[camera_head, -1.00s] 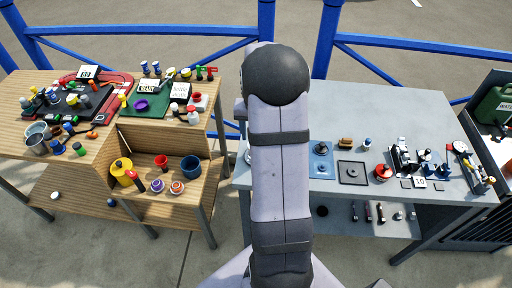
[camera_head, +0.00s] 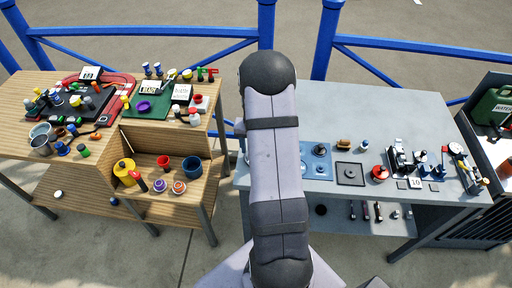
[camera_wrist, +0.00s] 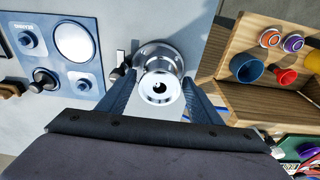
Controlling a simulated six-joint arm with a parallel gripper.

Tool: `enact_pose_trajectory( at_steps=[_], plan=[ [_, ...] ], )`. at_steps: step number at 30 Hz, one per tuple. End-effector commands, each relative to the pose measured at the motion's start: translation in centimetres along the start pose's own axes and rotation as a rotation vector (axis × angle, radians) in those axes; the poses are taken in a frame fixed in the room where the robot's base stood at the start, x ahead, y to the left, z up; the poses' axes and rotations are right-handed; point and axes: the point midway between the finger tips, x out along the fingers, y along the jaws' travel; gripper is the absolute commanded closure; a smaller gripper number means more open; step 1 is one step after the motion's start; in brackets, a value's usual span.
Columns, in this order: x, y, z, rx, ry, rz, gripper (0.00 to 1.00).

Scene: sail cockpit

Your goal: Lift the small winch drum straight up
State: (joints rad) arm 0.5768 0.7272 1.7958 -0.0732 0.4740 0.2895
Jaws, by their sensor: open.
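A silver winch drum (camera_wrist: 160,60) with a wide round base and a dark hole in its top stands on the grey bench in the wrist view. My gripper (camera_wrist: 156,84) is open, with one dark finger on each side of the drum. The finger tips reach down beside it. Whether either finger touches the drum, I cannot tell. A small black-and-silver fitting sits just left of the drum, close to the left finger. In the head view my arm hides the gripper and most of the drum's area.
A blue panel (camera_wrist: 58,75) with dark knobs and a pale disc lies left of the drum in the wrist view. The wooden bench (camera_wrist: 225,45) with cups is close on the right. In the head view, a black square tray (camera_head: 350,173) and several fittings occupy the grey bench (camera_head: 420,115).

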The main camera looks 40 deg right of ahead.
Motion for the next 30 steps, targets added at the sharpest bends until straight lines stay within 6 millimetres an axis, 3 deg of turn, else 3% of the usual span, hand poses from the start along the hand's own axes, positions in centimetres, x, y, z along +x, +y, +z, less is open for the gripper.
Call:
enact_pose_trajectory(
  at_steps=[11, 16, 17, 30],
  plan=[
    [0.8, 0.0, 0.0, 0.0, 0.001, 0.0, 0.41],
    [0.8, 0.0, 0.0, 0.0, 0.001, 0.0, 0.79],
    [0.8, 0.0, 0.0, 0.0, 0.001, 0.0, 0.82],
    [-0.3, 0.0, -0.3, 0.0, 0.005, -0.001, 0.82]
  ],
)
